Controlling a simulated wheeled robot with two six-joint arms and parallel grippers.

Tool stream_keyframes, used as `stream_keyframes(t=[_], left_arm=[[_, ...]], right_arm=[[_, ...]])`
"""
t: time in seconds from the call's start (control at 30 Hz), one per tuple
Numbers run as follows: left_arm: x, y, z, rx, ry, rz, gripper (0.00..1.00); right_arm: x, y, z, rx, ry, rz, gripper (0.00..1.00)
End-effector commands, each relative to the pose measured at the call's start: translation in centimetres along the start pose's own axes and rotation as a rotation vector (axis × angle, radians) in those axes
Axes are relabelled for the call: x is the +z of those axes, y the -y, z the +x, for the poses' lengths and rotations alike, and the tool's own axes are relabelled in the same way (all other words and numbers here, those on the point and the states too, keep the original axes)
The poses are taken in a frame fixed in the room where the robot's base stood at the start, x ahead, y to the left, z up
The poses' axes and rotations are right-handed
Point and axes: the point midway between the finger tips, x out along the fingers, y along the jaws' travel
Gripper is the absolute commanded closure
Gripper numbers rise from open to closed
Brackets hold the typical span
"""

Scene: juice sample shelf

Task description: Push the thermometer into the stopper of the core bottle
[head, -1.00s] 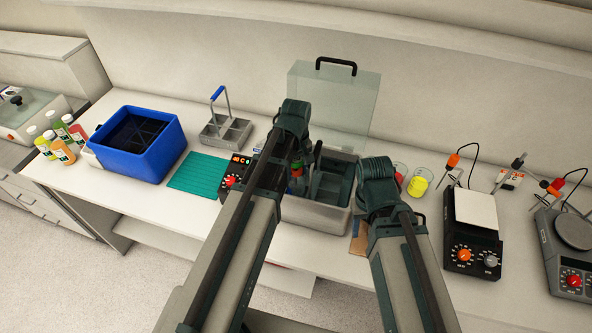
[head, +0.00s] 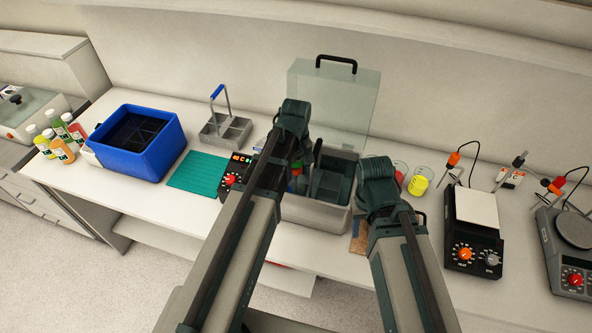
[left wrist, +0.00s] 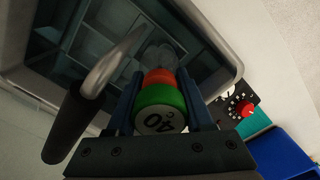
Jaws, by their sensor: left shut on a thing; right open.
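In the left wrist view, my left gripper (left wrist: 160,112) is shut on a thermometer head (left wrist: 160,122) with a green rim and a white face marked 40 °C. An orange-red part (left wrist: 159,77) lies just beyond it, and a clear rounded shape (left wrist: 161,53) farther on. The held thing's red and green part shows in the head view (head: 297,171), over the metal bath (head: 312,212). I cannot tell whether the clear shape is the core bottle or how deep the thermometer sits. My right gripper is open at the bath's right side; its wrist largely hides it.
The bath's clear lid (head: 335,105) stands raised behind. A control box (head: 236,172), a green mat (head: 199,173) and a blue crate (head: 150,165) are to the left, with several juice bottles beyond. Beakers (head: 418,184) and a hot plate (head: 472,232) stand to the right.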

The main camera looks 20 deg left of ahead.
Motion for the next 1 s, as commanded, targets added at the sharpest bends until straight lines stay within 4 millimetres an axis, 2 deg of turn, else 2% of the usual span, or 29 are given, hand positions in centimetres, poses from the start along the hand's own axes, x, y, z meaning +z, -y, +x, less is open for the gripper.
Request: stream_keyframes(t=[0.1, 0.13, 0.3, 0.73, 1.0], left_arm=[[0.1, 0.1, 0.1, -0.001, 0.002, 0.000, 1.00], [0.1, 0.1, 0.1, -0.001, 0.002, 0.000, 0.43], [0.1, 0.1, 0.1, -0.001, 0.003, 0.000, 0.13], [0.1, 0.1, -0.2, -0.002, 0.002, 0.000, 0.13], [0.1, 0.1, -2.5, -0.001, 0.002, 0.000, 0.13]], right_arm=[[0.0, 0.0, 0.1, 0.000, 0.000, 0.000, 0.50], [0.0, 0.0, 0.1, 0.000, 0.000, 0.000, 0.50], [0.0, 0.0, 0.1, 0.000, 0.000, 0.000, 0.50], [0.0, 0.0, -0.2, 0.000, 0.000, -0.001, 0.50], [0.1, -0.2, -2.5, -0.001, 0.000, 0.002, 0.50]])
